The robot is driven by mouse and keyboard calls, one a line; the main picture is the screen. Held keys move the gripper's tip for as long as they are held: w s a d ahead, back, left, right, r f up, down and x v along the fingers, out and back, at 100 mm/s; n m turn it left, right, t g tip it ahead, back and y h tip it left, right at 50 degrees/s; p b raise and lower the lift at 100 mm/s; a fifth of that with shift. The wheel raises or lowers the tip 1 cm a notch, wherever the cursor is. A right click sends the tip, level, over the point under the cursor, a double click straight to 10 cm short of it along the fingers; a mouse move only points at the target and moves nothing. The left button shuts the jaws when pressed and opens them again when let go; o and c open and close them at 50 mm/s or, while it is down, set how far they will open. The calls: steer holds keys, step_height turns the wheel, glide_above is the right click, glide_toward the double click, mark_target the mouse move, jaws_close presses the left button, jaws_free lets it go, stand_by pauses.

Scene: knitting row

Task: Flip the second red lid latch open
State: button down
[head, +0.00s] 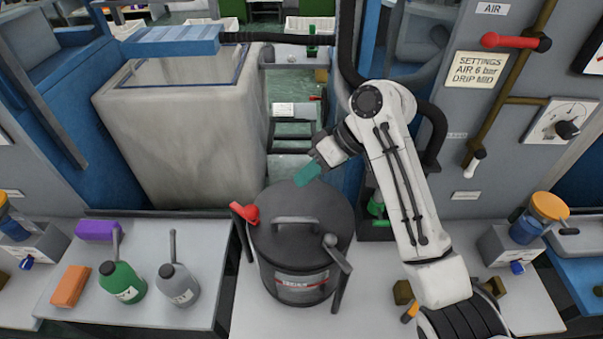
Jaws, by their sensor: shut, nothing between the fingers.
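A dark grey round pot (303,270) with a flat lid (300,225) stands on the pale bench in the middle of the head view. A lid latch with a red end (247,213) is on the pot's left side. A grey latch or lever (337,254) is on its right front side. I see only one red latch; the pot's far side is partly hidden. My gripper (307,174), with teal fingers, is shut and empty. It appears over the lid's far edge, apart from both visible latches; its exact height is unclear.
A green oil can (122,282), a grey oil can (178,286), an orange block (70,286) and a purple block (98,230) are on the left bench. A green-based item (377,208) stands behind the pot, partly behind my arm. A lid handle (295,220) rises mid-lid.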

mark_target(242, 209)
steer(key=x, duration=0.6)
steer(key=shift+a+f+p, duration=0.2)
steer(key=shift+f+p, duration=0.1)
steer(key=shift+f, duration=0.05)
steer(key=shift+s+a+r+p, duration=0.1)
steer(key=shift+s+a+p, duration=0.25)
steer(key=shift+s+a, duration=0.35)
steer(key=shift+s+a+r+p, duration=0.15)
steer(key=shift+s+a+p, duration=0.3)
steer(key=shift+a, duration=0.45)
steer(key=shift+s+a, duration=0.1)
steer(key=shift+s, duration=0.05)
